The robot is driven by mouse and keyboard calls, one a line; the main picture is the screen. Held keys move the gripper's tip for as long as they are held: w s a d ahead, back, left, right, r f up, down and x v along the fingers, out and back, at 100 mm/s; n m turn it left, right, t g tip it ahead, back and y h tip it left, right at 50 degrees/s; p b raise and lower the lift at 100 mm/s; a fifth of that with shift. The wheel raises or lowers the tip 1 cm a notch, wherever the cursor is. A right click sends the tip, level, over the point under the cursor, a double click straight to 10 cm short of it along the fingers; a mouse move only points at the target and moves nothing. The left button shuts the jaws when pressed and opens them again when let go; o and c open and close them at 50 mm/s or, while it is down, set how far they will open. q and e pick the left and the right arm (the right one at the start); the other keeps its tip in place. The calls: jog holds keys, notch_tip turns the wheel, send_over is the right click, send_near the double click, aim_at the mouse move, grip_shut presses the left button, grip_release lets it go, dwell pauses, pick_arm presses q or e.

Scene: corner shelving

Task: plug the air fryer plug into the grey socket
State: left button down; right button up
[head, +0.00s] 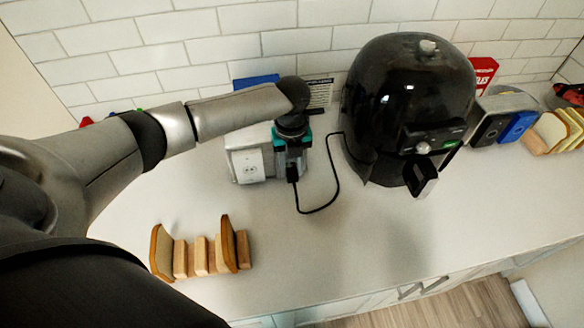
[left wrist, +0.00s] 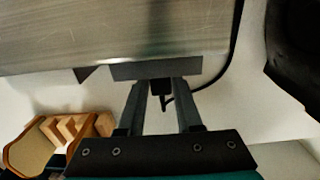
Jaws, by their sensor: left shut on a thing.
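My left gripper (head: 293,172) points down beside the pale grey socket box (head: 247,140), just to its right. A white outlet face (head: 250,168) shows on the front of the box. The gripper is shut on the small black plug (head: 292,174), above the counter. In the left wrist view the plug (left wrist: 160,87) sits between the fingertips (left wrist: 160,95). Its black cord (head: 337,170) loops to the right toward the black air fryer (head: 408,100). I cannot tell whether the plug touches the box. My right gripper is not in view.
A wooden rack with bread slices (head: 200,255) stands at the front left; it also shows in the left wrist view (left wrist: 70,130). A grey appliance with black and blue parts (head: 505,118) and more bread (head: 560,130) stand at right. The front middle counter (head: 350,260) is clear.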

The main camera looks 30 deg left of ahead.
pick_arm(q)
jog(key=shift+w+a+r+b, duration=0.1)
jog(key=shift+w+a+b, duration=0.3)
jog(key=shift+w+a, duration=0.15)
jog(key=c, duration=0.5)
grip_release()
jog(key=shift+w, duration=0.1)
notch_tip(320, 180, up, 15)
dwell(0.4)
dwell(0.4)
